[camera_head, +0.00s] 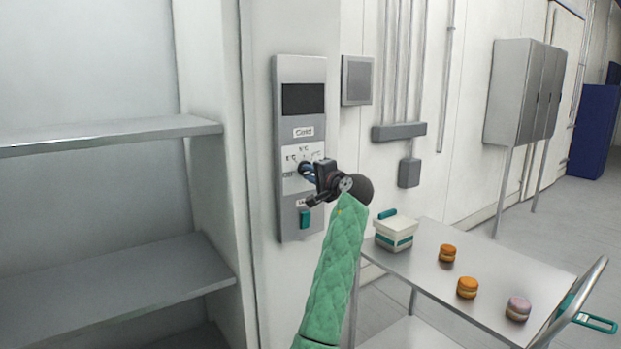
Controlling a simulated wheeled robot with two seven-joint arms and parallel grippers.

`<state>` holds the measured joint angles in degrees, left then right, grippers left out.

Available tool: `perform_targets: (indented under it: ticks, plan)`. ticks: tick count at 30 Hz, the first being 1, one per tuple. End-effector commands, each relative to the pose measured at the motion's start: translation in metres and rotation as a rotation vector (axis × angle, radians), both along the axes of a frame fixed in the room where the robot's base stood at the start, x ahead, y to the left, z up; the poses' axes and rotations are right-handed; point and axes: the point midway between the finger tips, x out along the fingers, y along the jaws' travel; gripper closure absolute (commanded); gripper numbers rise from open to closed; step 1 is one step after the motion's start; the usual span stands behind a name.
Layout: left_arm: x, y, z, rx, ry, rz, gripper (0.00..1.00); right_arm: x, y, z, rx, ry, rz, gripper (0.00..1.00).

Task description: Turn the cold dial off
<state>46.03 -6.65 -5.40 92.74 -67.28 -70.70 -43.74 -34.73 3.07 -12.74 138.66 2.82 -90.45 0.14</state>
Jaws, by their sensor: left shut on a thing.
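A grey control panel (287,212) is fixed upright on the white wall, with a dark screen (302,98) at its top and a "Cold" label (303,132) below it. Temperature marks surround the dial's place on a white plate. The blue cold dial (307,171) shows only in part. My left gripper (310,172) is shut on the dial, and its dark body hides most of it and the right-hand marks. I cannot read where the dial points. A teal switch (305,218) sits below the gripper on the panel. My right gripper is not in view.
Empty metal shelves (110,290) are on the left.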

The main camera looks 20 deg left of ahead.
Motion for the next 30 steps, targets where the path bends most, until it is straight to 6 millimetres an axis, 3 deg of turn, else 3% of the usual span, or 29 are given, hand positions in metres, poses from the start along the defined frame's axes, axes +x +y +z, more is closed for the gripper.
perform_targets:
  ticks: [16, 17, 20, 30]
  plan:
    - [0.0001, 0.0000, -0.0047, -0.018, -0.015, 0.002, 1.00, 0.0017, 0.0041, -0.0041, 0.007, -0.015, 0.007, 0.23]
    - [0.0001, 0.0000, -0.0047, -0.018, -0.015, 0.002, 0.78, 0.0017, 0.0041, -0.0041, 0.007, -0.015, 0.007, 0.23]
    - [0.0001, -0.0001, -0.0039, -0.018, -0.015, 0.001, 0.60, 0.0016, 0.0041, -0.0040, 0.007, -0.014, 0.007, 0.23]
    - [-0.0018, -0.0028, -0.0026, -0.016, -0.018, 0.001, 0.60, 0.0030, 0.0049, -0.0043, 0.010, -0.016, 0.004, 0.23]
